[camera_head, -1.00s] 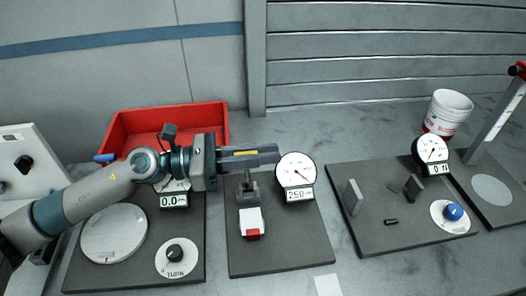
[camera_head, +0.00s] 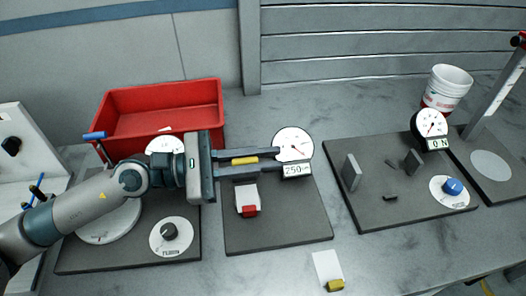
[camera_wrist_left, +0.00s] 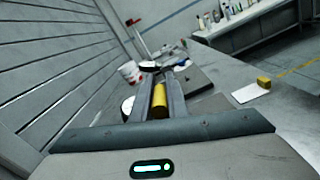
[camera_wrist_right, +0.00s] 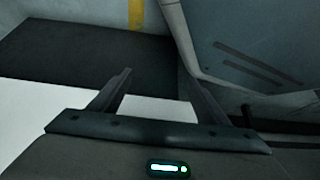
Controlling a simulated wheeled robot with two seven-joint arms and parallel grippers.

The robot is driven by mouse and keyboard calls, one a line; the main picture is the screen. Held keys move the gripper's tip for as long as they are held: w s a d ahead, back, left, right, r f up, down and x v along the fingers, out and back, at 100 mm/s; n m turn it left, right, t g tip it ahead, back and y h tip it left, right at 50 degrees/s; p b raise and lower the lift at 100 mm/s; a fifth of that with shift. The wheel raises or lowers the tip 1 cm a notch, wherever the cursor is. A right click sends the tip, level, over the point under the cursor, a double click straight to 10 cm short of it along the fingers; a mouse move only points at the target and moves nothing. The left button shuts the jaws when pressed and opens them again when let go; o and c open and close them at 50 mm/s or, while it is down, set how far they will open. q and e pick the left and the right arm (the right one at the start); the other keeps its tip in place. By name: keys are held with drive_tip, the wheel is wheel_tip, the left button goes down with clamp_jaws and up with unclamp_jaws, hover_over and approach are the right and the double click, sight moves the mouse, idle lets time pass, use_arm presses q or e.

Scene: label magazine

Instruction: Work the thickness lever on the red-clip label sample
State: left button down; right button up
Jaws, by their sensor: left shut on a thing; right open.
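The red-clip label sample (camera_head: 246,194) is a white label with a red clip at its near end. It lies on the dark base plate (camera_head: 285,222) of a thickness gauge. The gauge's round dial (camera_head: 291,142) stands right of the label, with a readout of 250. My left gripper (camera_head: 262,163) is shut around a yellow lever grip (camera_head: 245,160), just beyond the label. The grip also shows between the fingers in the left wrist view (camera_wrist_left: 160,102). The gripper hides the gauge's post and the label's far end. My right gripper (camera_wrist_right: 170,90) is open and empty.
A red bin (camera_head: 160,128) stands behind a left-hand plate with a black knob (camera_head: 170,232). A yellow-clip label (camera_head: 327,267) lies on the bench in front. To the right are a plate with a blue knob (camera_head: 453,187) and a white bucket (camera_head: 447,82).

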use_arm(q)
drive_tip(key=shift+s, duration=0.1)
drive_tip(key=c, duration=1.7)
unclamp_jaws()
drive_tip(key=shift+c, duration=0.2)
drive_tip(key=shift+f, duration=0.1)
use_arm(e)
drive_tip(key=shift+f, duration=0.15)
